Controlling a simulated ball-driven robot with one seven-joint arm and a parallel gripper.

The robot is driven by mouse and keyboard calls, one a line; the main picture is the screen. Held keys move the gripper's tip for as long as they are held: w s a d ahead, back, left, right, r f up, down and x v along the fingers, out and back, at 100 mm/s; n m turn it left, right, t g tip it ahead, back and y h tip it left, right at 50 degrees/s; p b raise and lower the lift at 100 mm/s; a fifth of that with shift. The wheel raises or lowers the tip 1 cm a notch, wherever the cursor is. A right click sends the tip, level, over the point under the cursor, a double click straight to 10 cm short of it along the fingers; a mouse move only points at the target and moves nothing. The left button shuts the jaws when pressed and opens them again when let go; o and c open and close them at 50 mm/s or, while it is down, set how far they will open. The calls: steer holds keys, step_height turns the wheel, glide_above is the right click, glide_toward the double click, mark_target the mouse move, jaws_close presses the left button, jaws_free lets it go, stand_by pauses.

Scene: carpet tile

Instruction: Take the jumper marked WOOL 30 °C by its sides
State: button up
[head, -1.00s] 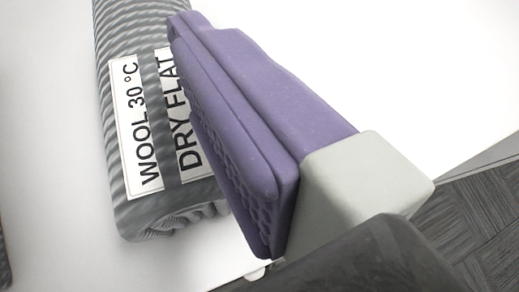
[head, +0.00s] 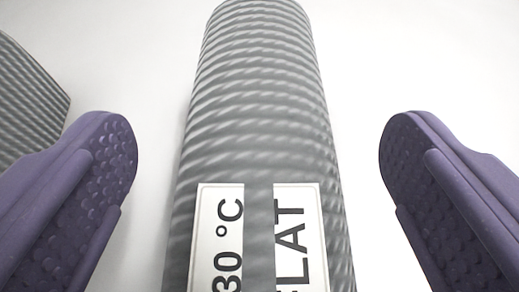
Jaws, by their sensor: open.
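The rolled grey ribbed jumper (head: 258,110) lies on a white surface, running away from me up the middle of the head view. Its white label (head: 310,240) shows "30 °C" and "LAT", split by a grey band; the rest of the label is cut off at the bottom edge. My gripper (head: 259,150) is open, with one purple, dimpled finger on each side of the jumper. White surface shows between each finger and the roll, so neither finger appears to touch it. The near end of the jumper is out of view.
Another grey ribbed item (head: 25,100) lies at the left edge, partly behind my left finger. The white surface (head: 410,50) is clear to the right of the jumper and beyond my right finger.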

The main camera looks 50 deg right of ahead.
steer(key=c, duration=1.3)
steer(key=shift+r, duration=0.1)
